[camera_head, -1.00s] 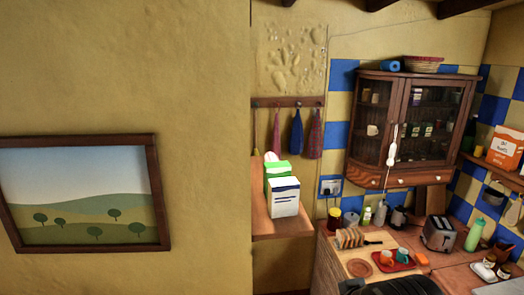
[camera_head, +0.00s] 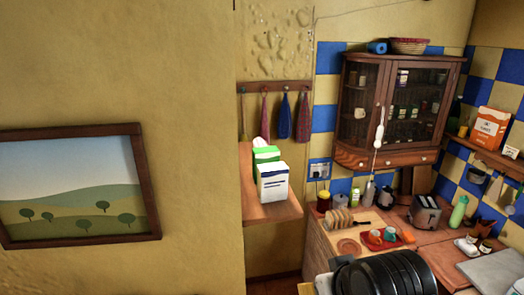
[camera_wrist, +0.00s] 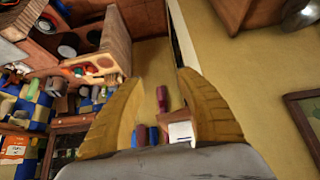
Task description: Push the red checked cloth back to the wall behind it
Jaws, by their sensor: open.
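The red checked cloth (camera_head: 303,117) hangs at the right end of a row of wall hooks in the head view, against the yellow wall (camera_head: 276,62). A blue cloth (camera_head: 284,118) and a pink one (camera_head: 265,115) hang to its left. In the wrist view, which is turned about, my gripper (camera_wrist: 155,75) has its two yellowish fingers spread with nothing between them. Small reddish and blue shapes show far beyond the fingers; I cannot tell which is the checked cloth. My gripper is well apart from the hooks.
A wooden shelf (camera_head: 268,211) with upright boxes (camera_head: 272,184) stands below the cloths. A glass-front cabinet (camera_head: 396,110) hangs to the right, above a counter (camera_head: 340,248) with a toaster (camera_head: 425,213) and a red tray. A projecting wall with a picture (camera_head: 75,185) fills the left.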

